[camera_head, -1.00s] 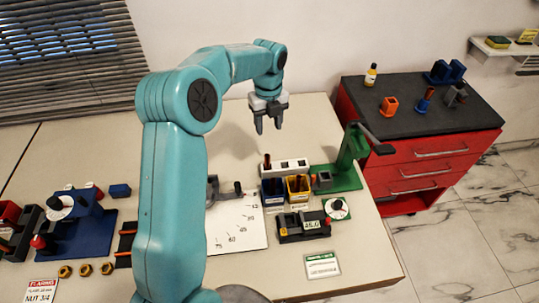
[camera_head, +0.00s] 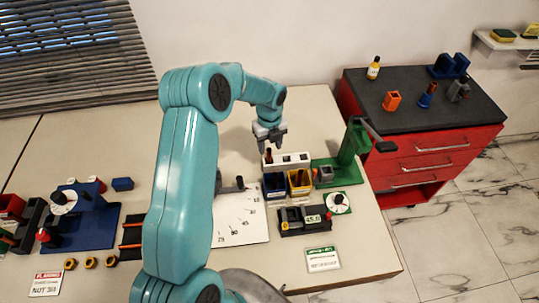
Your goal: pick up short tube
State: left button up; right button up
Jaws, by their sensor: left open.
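My left gripper (camera_head: 271,147) is open and points down just above the white block with holes (camera_head: 293,158). A small dark red-brown tube (camera_head: 268,158) stands upright at the left end of that block, below the gripper's fingers. I cannot tell whether the fingers are around it or only above it. In front of the block stand a blue bin (camera_head: 275,196) and a yellow bin (camera_head: 300,190), each with a dark piece standing in it. I cannot tell which piece is the short tube. My right gripper is not in view.
A green stand with a lever (camera_head: 352,150) is right of the bins. A dark gauge unit (camera_head: 290,224) with a readout and a white dial (camera_head: 338,203) lie in front. A white scale sheet (camera_head: 240,228) is at left. A red cabinet (camera_head: 430,150) stands beyond the table.

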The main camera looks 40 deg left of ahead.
aim_at(269, 150)
pick_arm(q)
notch_tip(269, 150, down, 4)
jog(key=shift+a+f+p, duration=0.15)
jog(key=shift+p, duration=0.3)
jog(key=shift+s, duration=0.1)
grip_shut()
